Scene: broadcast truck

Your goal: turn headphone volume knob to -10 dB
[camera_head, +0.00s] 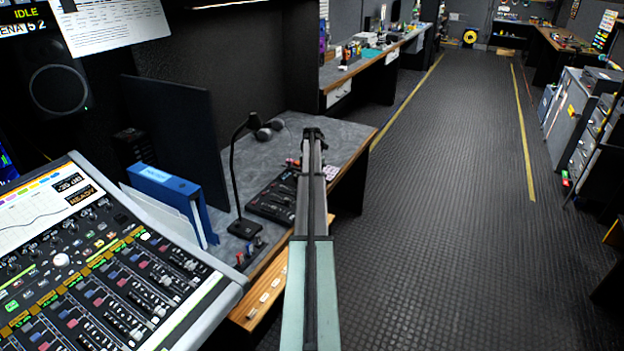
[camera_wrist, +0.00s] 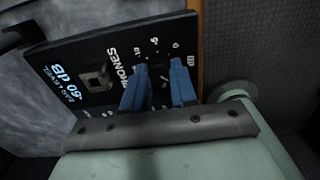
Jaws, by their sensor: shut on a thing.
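A lit blue-white readout (camera_wrist: 65,85) at the panel's left seems to show -60 dB. The knob's pointer cannot be made out. In the head view, my gripper (camera_head: 313,133) is over the desk's far end, and the arm hides the panel.
A square button (camera_wrist: 97,76) lies on the panel left of my fingers. A mixing console (camera_head: 100,270) is at left.

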